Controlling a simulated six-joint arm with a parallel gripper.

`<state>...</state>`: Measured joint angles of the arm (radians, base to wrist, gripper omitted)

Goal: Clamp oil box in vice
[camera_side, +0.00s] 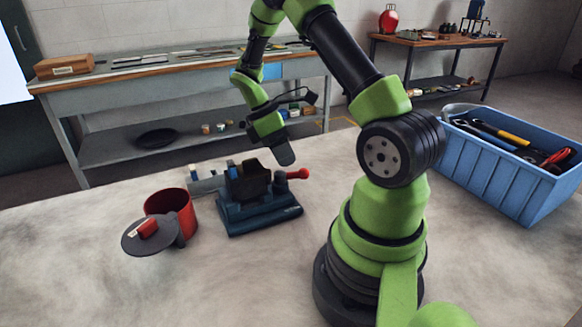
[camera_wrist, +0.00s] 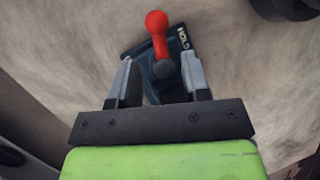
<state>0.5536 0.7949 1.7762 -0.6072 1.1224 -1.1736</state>
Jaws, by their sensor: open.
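A dark blue vice (camera_side: 258,212) stands on the pale worktop, with a red knob (camera_side: 299,173) on its handle at the right. A dark, blocky piece (camera_side: 252,182) sits at the top of its jaws; I cannot tell whether it is the oil box or part of the vice. My gripper (camera_side: 283,153) is above the vice, apart from it. In the wrist view my gripper (camera_wrist: 158,58) is open, with nothing held. The red knob (camera_wrist: 157,21) and part of the vice (camera_wrist: 135,52) show beyond and between the fingers; the rest is hidden.
A red pot (camera_side: 181,208) stands left of the vice, with a dark round lid (camera_side: 146,240) leaning in front. A blue crate of tools (camera_side: 495,165) stands at the right. Benches (camera_side: 190,70) are behind. The worktop's front left is clear.

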